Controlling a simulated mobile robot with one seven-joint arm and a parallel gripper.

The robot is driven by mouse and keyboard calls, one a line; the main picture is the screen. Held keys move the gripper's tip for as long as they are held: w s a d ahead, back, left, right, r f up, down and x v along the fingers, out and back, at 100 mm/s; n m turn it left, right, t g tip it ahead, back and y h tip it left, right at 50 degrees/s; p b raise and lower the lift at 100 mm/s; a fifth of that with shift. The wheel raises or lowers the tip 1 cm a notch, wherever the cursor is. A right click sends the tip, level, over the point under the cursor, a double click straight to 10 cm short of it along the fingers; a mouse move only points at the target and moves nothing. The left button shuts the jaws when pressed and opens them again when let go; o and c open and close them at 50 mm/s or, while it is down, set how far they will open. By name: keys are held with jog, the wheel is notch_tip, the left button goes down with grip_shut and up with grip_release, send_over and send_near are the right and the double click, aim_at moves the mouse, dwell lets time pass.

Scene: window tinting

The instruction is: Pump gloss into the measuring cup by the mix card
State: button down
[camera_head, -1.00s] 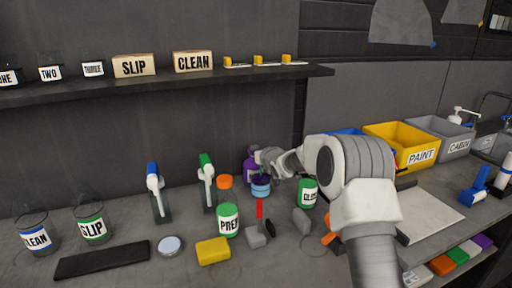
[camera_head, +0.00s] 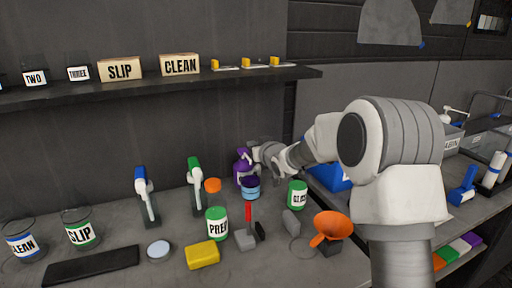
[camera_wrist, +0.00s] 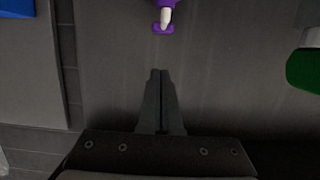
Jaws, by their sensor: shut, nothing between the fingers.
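A purple pump bottle (camera_head: 241,172) stands at the back of the bench. Its purple head and white nozzle (camera_wrist: 164,16) show at the top of the wrist view. My gripper (camera_head: 252,148) is beside the bottle's head; in the wrist view its fingers (camera_wrist: 158,73) are together and empty, with a gap to the nozzle. A green-lidded can (camera_head: 297,196) with a partly readable label, seemingly GLOSS, stands to the right. A blue-banded jar (camera_head: 251,189) with a purple top is in front of the bottle. I cannot make out the mix card or its measuring cup.
An orange funnel (camera_head: 333,226), a PREP can (camera_head: 217,224), a yellow sponge (camera_head: 202,254) and two spray bottles stand on the bench. CLEAN and SLIP cups are at left. A shelf (camera_head: 200,83) overhangs behind. A blue bin (camera_head: 328,178) is at right.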

jog(key=shift+v, duration=1.05)
jog(key=s+d+r+m+g+h+p, duration=0.1)
jog(key=s+d+r+g+h, duration=0.15)
jog(key=s+d+r, duration=0.55)
jog(key=s+d+r+m+g+h+p, duration=0.1)
jog(key=s+d+m+h+p, duration=0.15)
jog(key=s, duration=0.85)
jog(key=s+d+f+g+p, duration=0.1)
jog(key=s+d+g, duration=0.1)
jog(key=s, duration=1.1)
jog(key=s+d+f+m+g+h, duration=0.1)
jog(key=s+d+g, duration=0.1)
jog(key=s, duration=1.2)
jog(key=shift+g+p, duration=0.4)
jog(key=shift+g, duration=0.05)
jog(key=shift+f, duration=0.1)
